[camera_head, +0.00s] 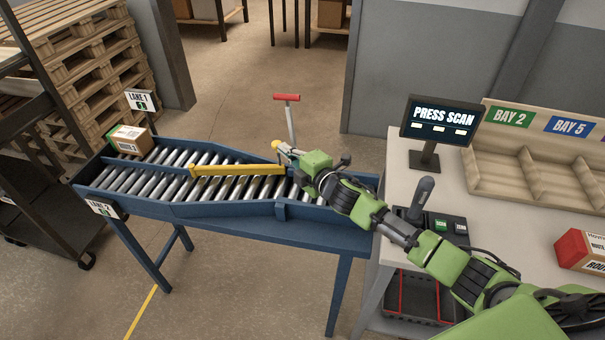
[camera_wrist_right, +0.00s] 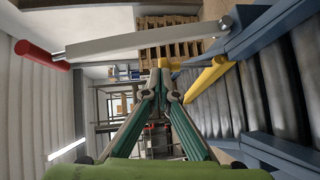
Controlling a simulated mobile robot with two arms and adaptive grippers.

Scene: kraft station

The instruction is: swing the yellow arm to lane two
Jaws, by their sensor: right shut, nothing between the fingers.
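The yellow arm (camera_head: 235,169) lies across the rollers of the blue conveyor (camera_head: 240,209), its left end near the middle of the rollers. Part of it shows in the wrist view (camera_wrist_right: 206,78), to the right of my fingers. A grey lever (camera_head: 291,122) with a red grip (camera_head: 287,97) stands at the conveyor's far side; the red grip also shows in the wrist view (camera_wrist_right: 38,54). My right gripper (camera_head: 281,149) is over the conveyor's far edge, near the lever's base. Its fingers (camera_wrist_right: 160,84) are together and empty. My left gripper is out of view.
A carton (camera_head: 130,139) sits at the left end beside the lane 1 sign (camera_head: 139,100). The lane 2 sign (camera_head: 104,209) is on the near left corner. At right, a bench holds a screen (camera_head: 440,121), a scanner (camera_head: 421,199) and a red-and-white box (camera_head: 584,249).

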